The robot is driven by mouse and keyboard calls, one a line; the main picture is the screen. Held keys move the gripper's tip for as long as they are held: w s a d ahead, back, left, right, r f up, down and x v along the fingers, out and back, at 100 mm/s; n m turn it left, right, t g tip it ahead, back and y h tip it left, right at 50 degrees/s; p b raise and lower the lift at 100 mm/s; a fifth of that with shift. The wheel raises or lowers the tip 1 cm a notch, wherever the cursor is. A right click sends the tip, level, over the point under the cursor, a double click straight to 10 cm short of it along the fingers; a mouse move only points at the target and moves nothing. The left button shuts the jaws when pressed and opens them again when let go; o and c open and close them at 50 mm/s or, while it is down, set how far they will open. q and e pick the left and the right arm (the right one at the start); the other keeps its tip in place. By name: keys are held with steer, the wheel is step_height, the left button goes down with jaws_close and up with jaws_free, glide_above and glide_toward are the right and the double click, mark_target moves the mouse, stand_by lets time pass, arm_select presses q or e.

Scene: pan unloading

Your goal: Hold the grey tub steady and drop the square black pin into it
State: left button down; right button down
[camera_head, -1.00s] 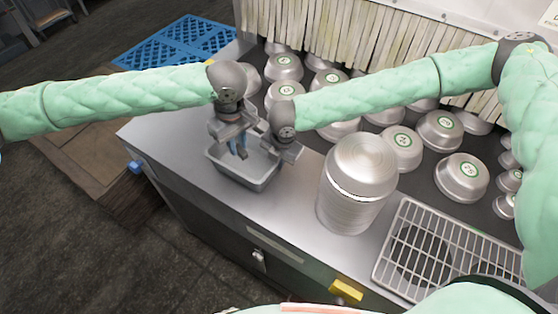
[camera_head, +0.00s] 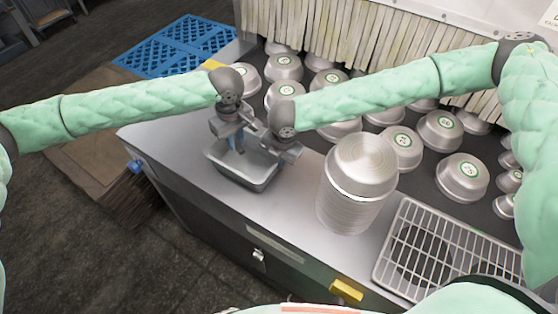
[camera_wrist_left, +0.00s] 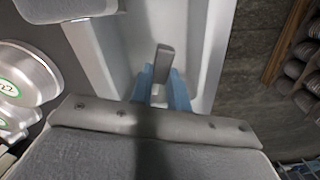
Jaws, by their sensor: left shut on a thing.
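The grey tub (camera_head: 247,177) stands on the steel counter near its left end. It also fills much of the left wrist view (camera_wrist_left: 205,60). My left gripper (camera_head: 236,143) is over the tub, its blue fingers pointing down into it. In the left wrist view those fingers (camera_wrist_left: 162,88) are shut on the square pin (camera_wrist_left: 164,62), which looks dark grey and sticks out past them over the tub's inside. My right gripper (camera_head: 284,151) is at the tub's right rim; its fingertips are hidden, so I cannot tell whether they grip the rim.
A tall stack of metal bowls (camera_head: 355,185) stands right of the tub. A wire rack (camera_head: 440,255) lies farther right. Several upturned bowls with green labels (camera_head: 440,130) cover the dark surface behind. The counter front left of the stack (camera_head: 285,205) is clear.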

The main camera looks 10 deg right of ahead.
arm_select(q)
steer(key=shift+f, duration=0.65)
steer(key=c, duration=1.3)
jaws_free()
steer(key=shift+o, duration=0.2)
step_height(320, 180, up, 12)
